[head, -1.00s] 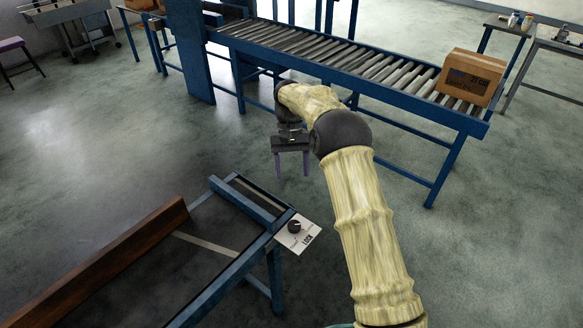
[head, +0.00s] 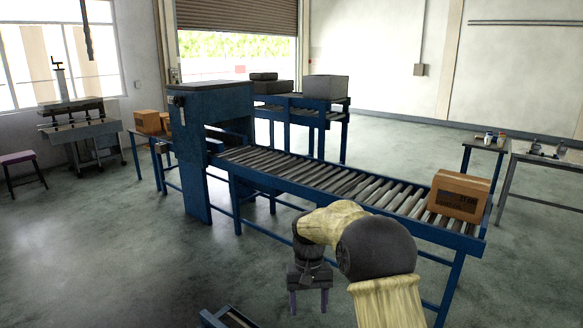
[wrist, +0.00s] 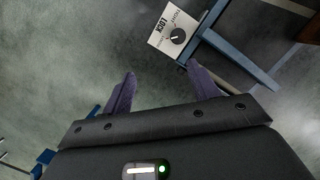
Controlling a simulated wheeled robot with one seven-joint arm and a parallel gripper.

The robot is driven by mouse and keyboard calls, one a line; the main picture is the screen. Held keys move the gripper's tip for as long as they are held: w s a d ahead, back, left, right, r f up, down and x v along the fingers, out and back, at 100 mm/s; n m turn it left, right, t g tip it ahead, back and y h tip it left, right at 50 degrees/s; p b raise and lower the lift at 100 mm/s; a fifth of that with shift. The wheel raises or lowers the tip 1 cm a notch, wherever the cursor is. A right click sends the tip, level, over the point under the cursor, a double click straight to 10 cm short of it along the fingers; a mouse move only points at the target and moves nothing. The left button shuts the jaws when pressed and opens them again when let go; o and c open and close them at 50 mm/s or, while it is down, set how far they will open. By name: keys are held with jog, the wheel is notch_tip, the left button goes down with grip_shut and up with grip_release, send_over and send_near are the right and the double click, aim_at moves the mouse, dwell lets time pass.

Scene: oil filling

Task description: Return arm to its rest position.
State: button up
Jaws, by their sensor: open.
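My gripper (head: 309,301) hangs from my bent arm in the lower middle of the head view, pointing down over the floor. Its two purple fingers are apart and nothing is between them. In the wrist view my gripper (wrist: 160,85) also shows open and empty above the grey floor. The white lock plate with a black knob (wrist: 174,30) is beyond the fingertips in the wrist view, apart from them. The plate sits at a corner of a blue frame (wrist: 238,55).
A blue roller conveyor (head: 300,180) stands behind my arm, with a cardboard box (head: 458,196) at its right end. The blue frame's corner (head: 228,318) shows at the bottom edge. A stool (head: 20,160) is far left. Open floor (head: 110,250) lies to the left.

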jog(key=s+d+r+t+p, duration=0.1)
jog(key=s+d, duration=0.2)
jog(key=s, duration=0.4)
jog(key=s+d+r+t+p, duration=0.1)
jog(key=s+d+r+t, duration=0.1)
jog(key=s+d, duration=0.2)
jog(key=s+d+r+m+t+p, duration=0.1)
jog(key=s+d, duration=0.3)
jog(key=s, duration=0.6)
jog(key=shift+s+r+t+p, duration=0.35)
jog(key=shift+r+t+p, duration=0.1)
jog(key=shift+r, duration=0.2)
jog(key=shift+c, duration=0.3)
jog(key=c, duration=0.4)
jog(key=shift+a, duration=0.15)
jog(key=shift+c, duration=0.2)
